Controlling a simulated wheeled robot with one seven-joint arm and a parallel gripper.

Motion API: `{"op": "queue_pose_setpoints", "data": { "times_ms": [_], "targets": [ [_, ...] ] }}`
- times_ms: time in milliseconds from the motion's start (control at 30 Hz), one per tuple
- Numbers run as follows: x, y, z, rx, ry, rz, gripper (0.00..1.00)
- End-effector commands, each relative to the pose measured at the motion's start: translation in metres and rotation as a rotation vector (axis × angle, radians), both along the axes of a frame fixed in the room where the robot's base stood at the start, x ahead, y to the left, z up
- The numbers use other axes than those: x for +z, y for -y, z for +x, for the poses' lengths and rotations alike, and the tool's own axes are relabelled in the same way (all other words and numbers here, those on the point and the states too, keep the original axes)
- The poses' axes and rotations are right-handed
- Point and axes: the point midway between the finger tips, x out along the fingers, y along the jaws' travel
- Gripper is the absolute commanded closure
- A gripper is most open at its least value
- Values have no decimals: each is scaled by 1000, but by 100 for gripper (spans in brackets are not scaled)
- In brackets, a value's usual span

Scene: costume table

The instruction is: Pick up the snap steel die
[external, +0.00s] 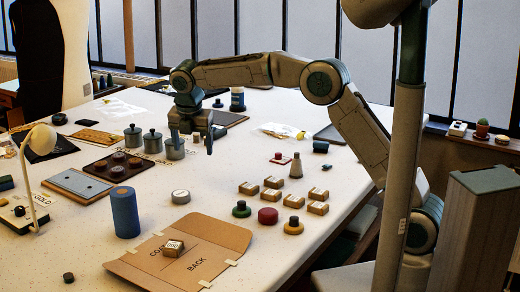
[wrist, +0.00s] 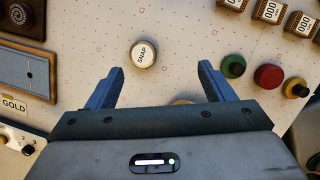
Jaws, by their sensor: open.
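The snap steel die is a short silvery cylinder (wrist: 143,54) with "SNAP" on its pale top, seen in the wrist view ahead of my gripper and between the lines of its fingers. In the external view a small round metal die (external: 181,197) stands on the white table, right of the blue cylinder, and appears to be the same one. My gripper (wrist: 161,80) is open and empty, its two blue fingers spread wide. In the external view my gripper (external: 192,143) hangs above the table, farther back than the die, and touches nothing that I can see.
A dark tray (external: 97,171) stands left. The table around the die is clear.

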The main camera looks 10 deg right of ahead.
Motion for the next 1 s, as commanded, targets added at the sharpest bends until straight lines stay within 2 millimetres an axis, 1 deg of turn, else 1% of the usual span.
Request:
{"op": "queue_pose_setpoints", "data": {
  "times_ms": [33, 100, 233, 367, 600, 700, 933, 1000],
  "targets": [
    [-5, -18, -5, 68, -4, -16, 25],
    [-10, -34, -9, 144, -5, -35, 25],
    [-16, -49, -14, 219, -8, -56, 25],
    [-29, -51, -12, 234, -9, -60, 25],
    [-74, -47, 1, 231, -9, -61, 25],
    [-88, -46, 5, 231, -9, -61, 25],
    [-104, -45, 10, 229, -9, -60, 25],
    [-112, -44, 12, 230, -10, -61, 25]
  ]
}}
